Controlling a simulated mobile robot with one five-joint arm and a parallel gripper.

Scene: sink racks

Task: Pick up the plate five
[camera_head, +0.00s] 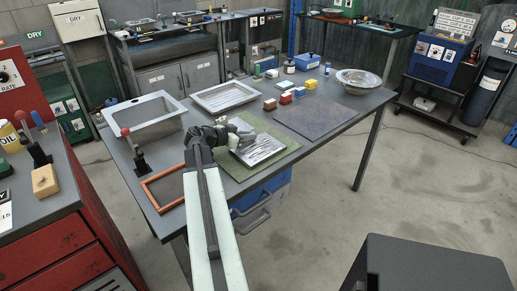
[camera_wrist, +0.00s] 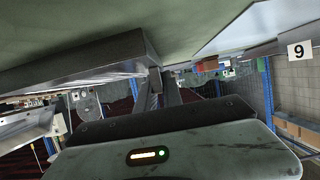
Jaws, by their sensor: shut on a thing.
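A shiny square metal plate (camera_head: 262,149) lies over the green mat (camera_head: 232,168) on the grey workbench. No number shows on it, so I cannot tell if it is plate five. My gripper (camera_head: 235,140) is at the plate's left edge in the head view. In the wrist view my gripper (camera_wrist: 158,80) is shut on the edge of the plate (camera_wrist: 75,72), beside the mat's green surface (camera_wrist: 70,25). I cannot tell if the plate touches the mat or is slightly above it.
An orange frame (camera_head: 164,188), a grey basin (camera_head: 147,117) and a shallow tray (camera_head: 224,96) are on the bench's left part. A dark flat sheet (camera_head: 316,117) lies right of the mat. Small blocks (camera_head: 286,98) and a round bowl (camera_head: 358,80) stand behind it.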

